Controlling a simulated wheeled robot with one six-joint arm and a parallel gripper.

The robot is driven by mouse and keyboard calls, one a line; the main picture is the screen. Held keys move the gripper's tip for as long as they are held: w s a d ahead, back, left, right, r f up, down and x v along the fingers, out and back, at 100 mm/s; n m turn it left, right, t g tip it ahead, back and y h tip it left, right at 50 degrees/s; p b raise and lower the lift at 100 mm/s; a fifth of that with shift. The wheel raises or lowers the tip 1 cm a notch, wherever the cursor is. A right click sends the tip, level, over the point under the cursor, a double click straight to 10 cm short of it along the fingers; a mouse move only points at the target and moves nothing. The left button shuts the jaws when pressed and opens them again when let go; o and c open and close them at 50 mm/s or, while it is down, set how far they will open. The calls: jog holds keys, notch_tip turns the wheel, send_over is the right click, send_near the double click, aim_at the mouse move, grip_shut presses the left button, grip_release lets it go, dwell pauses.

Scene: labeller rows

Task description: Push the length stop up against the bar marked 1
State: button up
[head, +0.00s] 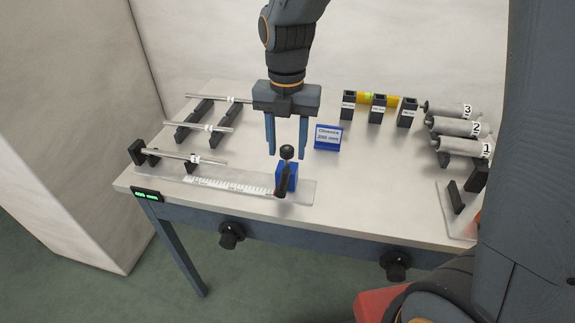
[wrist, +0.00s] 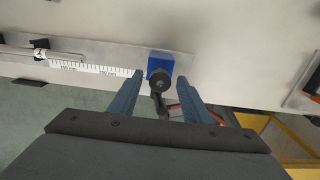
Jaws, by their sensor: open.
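The length stop (head: 293,178) is a blue block with a black knob and lever, standing at the right part of a ruler (head: 232,185). It also shows in the wrist view (wrist: 155,62). My gripper (head: 287,155) is open and empty, pointing down, with its fingers on either side of the knob as seen in both views; I cannot tell whether they touch it. A thin metal bar (head: 180,155) lies on black rests at the ruler's left end, apart from the stop. Its small white tag is too small to read. A grey cylinder marked 1 (head: 460,146) lies at the right.
Two more tagged bars (head: 195,127) (head: 225,98) lie on rests at the back left. Cylinders marked 2 (head: 455,126) and 3 (head: 450,109) are at the right. A blue sign (head: 328,137) and black holders (head: 378,108) stand behind. Black knobs (head: 231,235) protrude from the table front.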

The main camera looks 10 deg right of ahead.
jog(key=shift+c, duration=0.2)
grip_shut()
jog(key=w+a+p, duration=0.1)
jog(key=w+a, duration=0.4)
jog(key=a, duration=0.8)
jog(key=shift+a, duration=0.15)
dwell(2.4)
dwell(0.5)
jog(key=shift+o, duration=0.7)
grip_release()
